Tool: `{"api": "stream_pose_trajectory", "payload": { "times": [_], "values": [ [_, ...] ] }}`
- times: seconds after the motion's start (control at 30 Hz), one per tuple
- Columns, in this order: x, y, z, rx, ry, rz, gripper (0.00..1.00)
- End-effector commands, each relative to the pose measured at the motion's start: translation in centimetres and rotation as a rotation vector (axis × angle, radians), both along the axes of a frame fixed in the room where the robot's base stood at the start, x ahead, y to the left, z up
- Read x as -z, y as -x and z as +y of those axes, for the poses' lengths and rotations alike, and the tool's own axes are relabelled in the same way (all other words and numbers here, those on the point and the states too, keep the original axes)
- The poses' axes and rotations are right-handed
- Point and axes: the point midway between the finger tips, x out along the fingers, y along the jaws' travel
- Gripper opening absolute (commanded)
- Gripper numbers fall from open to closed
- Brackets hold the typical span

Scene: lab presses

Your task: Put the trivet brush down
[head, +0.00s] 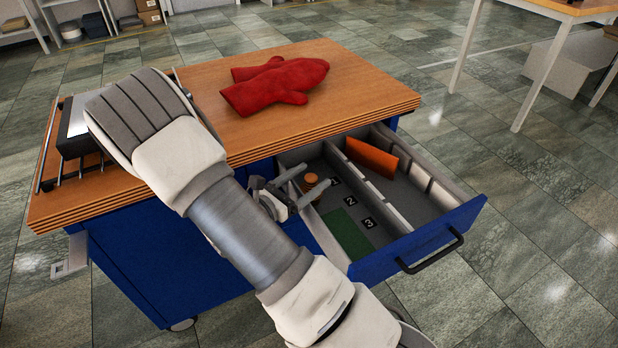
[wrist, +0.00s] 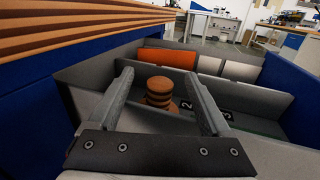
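A small brown wooden piece with a ringed, rounded top, which I take to be the trivet brush (head: 311,181), stands upright in the open drawer (head: 430,240), near the label 1.
An orange panel (head: 371,157) stands in the drawer's back compartment. A green patch (head: 348,233) lies on the drawer floor beside labels 2 and 3. Red oven mitts (head: 275,84) lie on the wooden cabinet top (head: 370,95). The drawer walls are close around my gripper.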

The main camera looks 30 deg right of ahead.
Motion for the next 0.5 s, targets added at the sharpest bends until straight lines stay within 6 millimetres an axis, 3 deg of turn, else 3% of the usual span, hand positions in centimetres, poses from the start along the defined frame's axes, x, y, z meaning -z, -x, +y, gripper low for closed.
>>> {"api": "stream_pose_trajectory", "payload": {
  "times": [0.3,0.5],
  "values": [
    [0.3,0.2,-0.2,0.005,-0.005,0.004,1.0],
    [-1.3,0.2,0.3,0.001,-0.005,0.005,1.0]
  ]
}}
